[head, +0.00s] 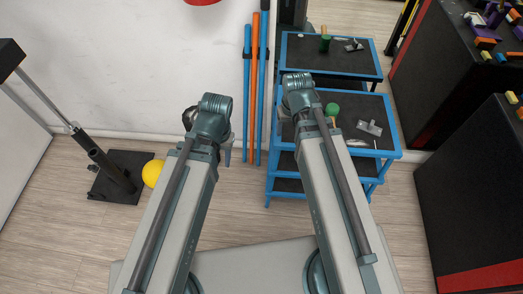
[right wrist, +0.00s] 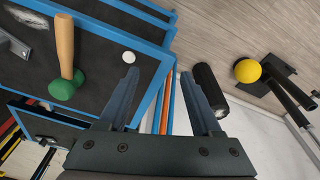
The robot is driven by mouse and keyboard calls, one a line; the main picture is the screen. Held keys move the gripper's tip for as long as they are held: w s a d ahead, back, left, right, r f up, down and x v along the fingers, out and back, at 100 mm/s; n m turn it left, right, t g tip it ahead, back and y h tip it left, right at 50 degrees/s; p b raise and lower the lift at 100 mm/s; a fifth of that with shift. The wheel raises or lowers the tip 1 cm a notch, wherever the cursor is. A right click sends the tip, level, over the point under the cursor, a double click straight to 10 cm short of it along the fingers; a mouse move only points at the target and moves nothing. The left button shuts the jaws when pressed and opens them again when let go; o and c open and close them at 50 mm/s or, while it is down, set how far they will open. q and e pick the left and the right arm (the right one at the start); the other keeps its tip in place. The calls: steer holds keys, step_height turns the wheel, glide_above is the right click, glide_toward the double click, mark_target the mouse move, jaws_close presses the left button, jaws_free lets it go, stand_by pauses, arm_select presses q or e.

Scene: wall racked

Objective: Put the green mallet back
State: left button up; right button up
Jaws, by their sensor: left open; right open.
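The green mallet (right wrist: 67,85) lies on the black top of the near blue-framed cart in the right wrist view, its wooden handle pointing up in the picture. Its green head (head: 332,109) also shows in the head view; my right arm hides part of the mallet. My right gripper (right wrist: 160,88) is open and empty, to the right of the mallet in the wrist view and apart from it. My left gripper (head: 227,152) is mostly hidden behind its own wrist in the head view; a fingertip shows, apart from the cart.
Blue and orange poles (head: 254,90) stand against the wall. A grey tool (head: 370,127) lies right of the mallet. A yellow ball (head: 152,173) and black roller (right wrist: 209,90) stand left.

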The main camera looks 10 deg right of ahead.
steer(key=s+a+n+g+h, duration=0.1)
steer(key=s+a+n+g, duration=0.15)
steer(key=s+a, duration=0.7)
step_height(320, 180, up, 10)
steer(key=w+a+p, duration=0.1)
steer(key=p, duration=0.9)
steer(key=shift+w+a+t, duration=0.15)
steer(key=shift+t, duration=0.2)
steer(key=shift+f, duration=0.1)
stand_by(0.3)
